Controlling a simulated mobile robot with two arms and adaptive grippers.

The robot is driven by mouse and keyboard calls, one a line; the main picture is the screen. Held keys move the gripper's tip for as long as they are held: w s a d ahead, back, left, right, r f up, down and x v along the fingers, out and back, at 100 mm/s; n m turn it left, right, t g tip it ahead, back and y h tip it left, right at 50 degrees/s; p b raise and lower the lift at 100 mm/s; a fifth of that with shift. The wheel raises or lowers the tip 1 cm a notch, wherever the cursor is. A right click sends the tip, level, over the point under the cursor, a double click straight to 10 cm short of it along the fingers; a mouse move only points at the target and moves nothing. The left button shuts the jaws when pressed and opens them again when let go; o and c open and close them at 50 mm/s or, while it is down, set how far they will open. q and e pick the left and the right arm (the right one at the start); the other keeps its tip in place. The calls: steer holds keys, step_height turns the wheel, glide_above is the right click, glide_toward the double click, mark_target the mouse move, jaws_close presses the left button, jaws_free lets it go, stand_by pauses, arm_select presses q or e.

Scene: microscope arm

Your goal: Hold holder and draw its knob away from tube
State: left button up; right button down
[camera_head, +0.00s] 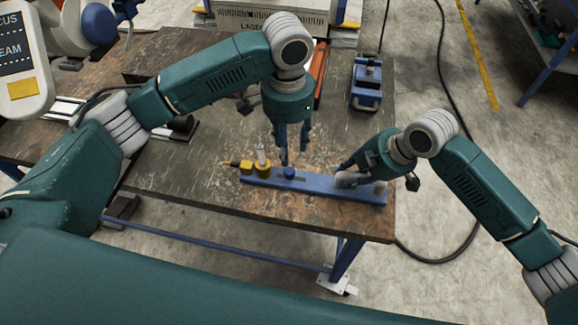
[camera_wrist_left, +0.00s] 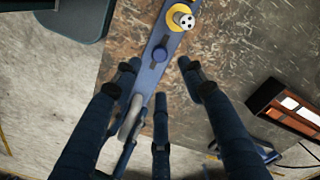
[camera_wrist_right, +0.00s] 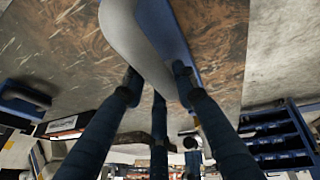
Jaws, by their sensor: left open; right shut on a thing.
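The holder (camera_head: 325,187) is a long blue bar lying along the front of the table. Its blue round knob (camera_head: 289,172) stands on the bar, beside the tube (camera_head: 262,157), which stands upright in a yellow mount (camera_head: 263,171) near the bar's left end. My left gripper (camera_head: 284,157) is open and points down just above the knob. In the left wrist view the knob (camera_wrist_left: 160,54) shows just beyond the spread fingers. My right gripper (camera_head: 344,176) is shut on the holder's grey grip at the right end; the grip (camera_wrist_right: 135,40) shows between its fingers in the right wrist view.
A blue device (camera_head: 367,82) stands at the table's back right. A white machine (camera_head: 270,27) is behind the table. The worn table top (camera_head: 220,165) is bare around the holder, which lies near the front edge.

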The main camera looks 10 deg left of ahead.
mark_target(289, 170)
arm_select(q)
step_height(289, 170, down, 9)
steer(key=shift+f, duration=0.2)
jaws_close()
